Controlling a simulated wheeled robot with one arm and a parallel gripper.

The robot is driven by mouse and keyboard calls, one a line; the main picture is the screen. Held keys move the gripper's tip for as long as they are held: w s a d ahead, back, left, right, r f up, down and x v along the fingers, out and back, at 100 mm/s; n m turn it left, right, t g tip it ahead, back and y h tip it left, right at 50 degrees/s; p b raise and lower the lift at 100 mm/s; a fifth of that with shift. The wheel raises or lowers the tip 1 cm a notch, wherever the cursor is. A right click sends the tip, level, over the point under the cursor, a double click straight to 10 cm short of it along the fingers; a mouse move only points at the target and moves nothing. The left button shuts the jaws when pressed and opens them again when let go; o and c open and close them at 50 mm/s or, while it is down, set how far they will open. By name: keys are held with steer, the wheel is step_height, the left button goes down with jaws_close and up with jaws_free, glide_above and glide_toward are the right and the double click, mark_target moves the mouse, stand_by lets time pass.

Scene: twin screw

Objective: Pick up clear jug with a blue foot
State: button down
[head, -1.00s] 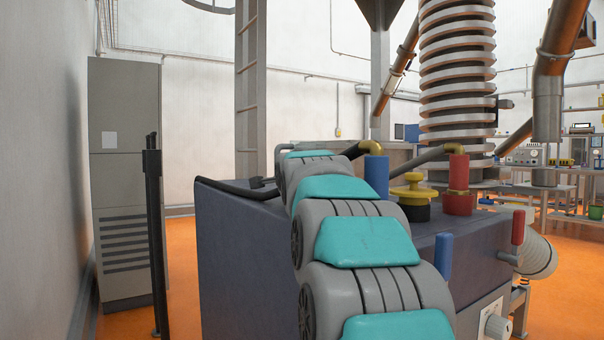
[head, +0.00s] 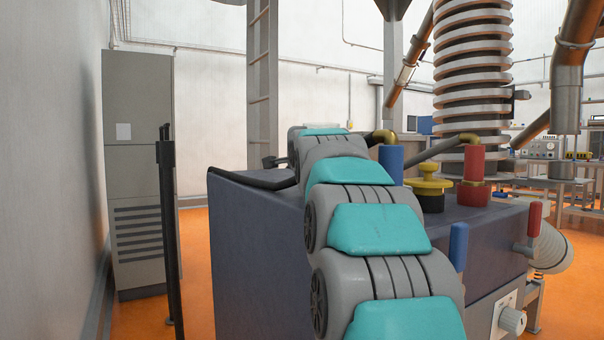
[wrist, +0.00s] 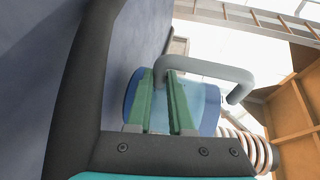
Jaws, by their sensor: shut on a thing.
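The clear jug (wrist: 212,98) shows in the wrist view, with a see-through pale blue body and darker blue at its ends. My gripper (wrist: 164,82) has its two green fingers close together against the jug and is shut on it. Part of the jug is hidden behind the fingers. In the head view my arm reaches away over the machine, and I cannot make out the jug or the fingertips there.
A dark blue machine block (head: 270,250) stands under and beside my arm, with blue and red posts and a yellow knob (head: 430,183) on top. A grey cabinet (head: 140,170) stands at left; orange floor lies between.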

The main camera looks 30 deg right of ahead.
steer(key=shift+r, duration=0.85)
steer(key=shift+a+r, duration=0.1)
steer(key=shift+a, duration=0.2)
steer(key=w+a+b, duration=0.1)
steer(key=a, duration=1.6)
steer(key=shift+a+b, duration=0.25)
steer(key=shift+b, duration=0.1)
